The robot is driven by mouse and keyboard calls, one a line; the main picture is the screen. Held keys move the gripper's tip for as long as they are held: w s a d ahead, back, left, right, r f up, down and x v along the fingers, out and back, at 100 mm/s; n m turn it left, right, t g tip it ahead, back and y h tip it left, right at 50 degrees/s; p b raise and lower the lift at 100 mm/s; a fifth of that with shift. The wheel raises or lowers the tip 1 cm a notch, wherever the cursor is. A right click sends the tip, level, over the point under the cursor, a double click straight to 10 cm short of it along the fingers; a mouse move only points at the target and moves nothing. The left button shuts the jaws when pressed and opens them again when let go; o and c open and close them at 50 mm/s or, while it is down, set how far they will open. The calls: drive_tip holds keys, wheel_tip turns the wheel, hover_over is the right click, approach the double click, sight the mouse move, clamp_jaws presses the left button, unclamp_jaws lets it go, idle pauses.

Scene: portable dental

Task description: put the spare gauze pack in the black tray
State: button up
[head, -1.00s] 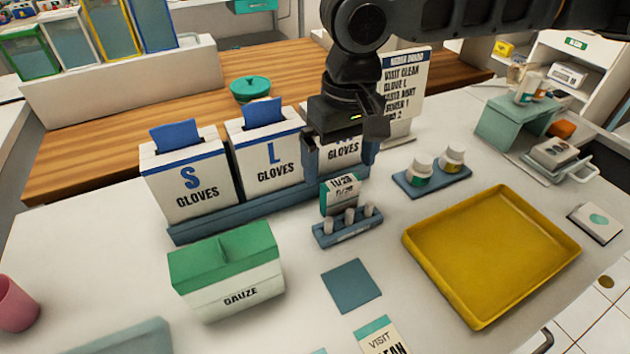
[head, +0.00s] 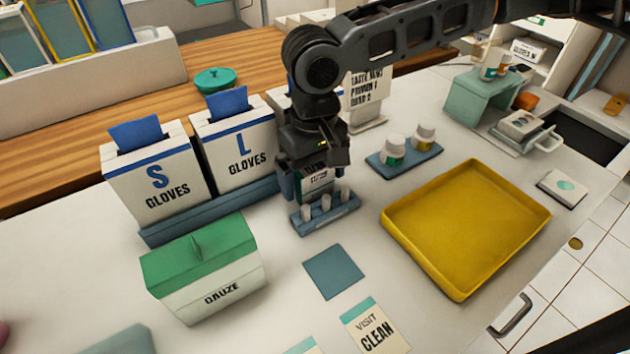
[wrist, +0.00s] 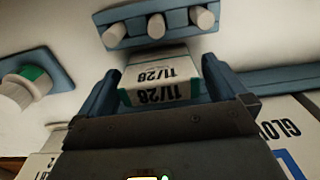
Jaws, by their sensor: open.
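My gripper (head: 314,186) points down behind a small blue rack, its fingers open around a small white and green box marked 11/28 (wrist: 160,78). In the wrist view the box sits between the two fingers; I cannot tell whether they touch it. In the head view the gripper mostly hides this box (head: 318,178). A small white pack with a teal mark (head: 562,188) lies at the right edge of the counter. I cannot tell which is the spare gauze pack. The large tray (head: 466,283) in view is yellow and empty; I make out no black tray.
The blue rack with white pegs (head: 325,213) stands right in front of the box. Glove boxes (head: 158,187) stand left of my gripper, with a green-lidded gauze box (head: 215,285) in front. Two bottles stand on a blue base (head: 405,158).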

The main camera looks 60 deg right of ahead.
drive_tip(key=c, duration=1.1)
drive_tip(key=shift+o, duration=0.2)
